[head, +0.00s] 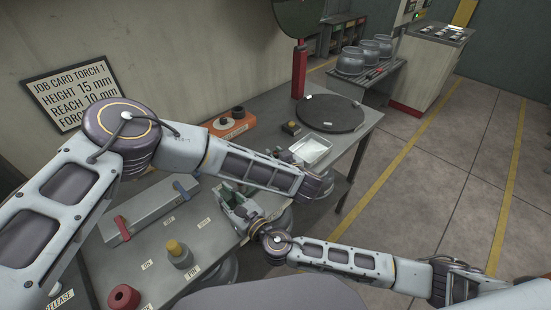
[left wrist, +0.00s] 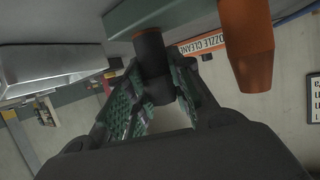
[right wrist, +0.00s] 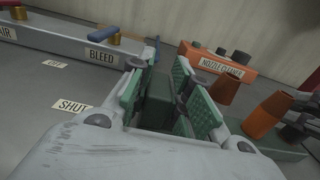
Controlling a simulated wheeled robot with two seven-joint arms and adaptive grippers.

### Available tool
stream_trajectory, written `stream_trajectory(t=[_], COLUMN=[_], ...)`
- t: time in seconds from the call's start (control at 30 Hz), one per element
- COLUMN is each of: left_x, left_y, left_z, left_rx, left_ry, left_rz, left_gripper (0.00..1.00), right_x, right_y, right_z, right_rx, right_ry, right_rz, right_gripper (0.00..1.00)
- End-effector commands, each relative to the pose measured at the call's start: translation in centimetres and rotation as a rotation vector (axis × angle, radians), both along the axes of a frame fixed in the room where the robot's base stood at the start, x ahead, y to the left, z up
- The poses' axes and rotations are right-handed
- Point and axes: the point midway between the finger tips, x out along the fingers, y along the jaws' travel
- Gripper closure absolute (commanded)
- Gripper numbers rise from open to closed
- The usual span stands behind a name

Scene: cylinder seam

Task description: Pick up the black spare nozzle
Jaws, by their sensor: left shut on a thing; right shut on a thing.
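The black spare nozzle (left wrist: 152,58) shows in the left wrist view, a dark cylinder with an orange end touching or close to a green rack (left wrist: 165,14). My left gripper (left wrist: 160,78) is shut on the nozzle, its green pads on either side. In the head view my left forearm hides most of this gripper. My right gripper (right wrist: 172,88) is shut on the dark green body of the rack at the table's front. An orange nozzle (left wrist: 248,48) stands beside the black one. Dark parts at the right wrist view's right edge are unclear.
An orange nozzle cleaner (head: 230,123) stands near the wall. A white tray (head: 310,152) and a dark round plate (head: 330,113) lie to the right. A grey valve block (head: 150,212) with red and blue levers is at left. My left forearm crosses above the table.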

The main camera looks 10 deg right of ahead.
Motion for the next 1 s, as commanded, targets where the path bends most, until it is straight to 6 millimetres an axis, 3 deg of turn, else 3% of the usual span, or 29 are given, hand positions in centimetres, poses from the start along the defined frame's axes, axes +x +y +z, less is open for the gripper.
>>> stream_trajectory(t=[0.27, 0.8, 1.0], left_x=[0.0, 0.0, 0.1], left_y=[0.0, 0.0, 0.0], left_z=[1.4, 8.1, 9.6], left_rx=[-0.001, -0.001, -0.001], left_ry=[-0.001, -0.002, -0.001], left_rz=[0.000, -0.001, 0.000], left_gripper=[0.99, 0.99, 0.99], right_x=[0.0, 0.0, 0.0], right_y=[0.0, 0.0, 0.0], right_z=[0.0, 0.0, 0.0], right_rx=[0.000, 0.000, 0.000], right_ry=[0.000, 0.000, 0.000], right_rz=[0.000, 0.000, 0.000], right_gripper=[1.00, 1.00, 1.00])
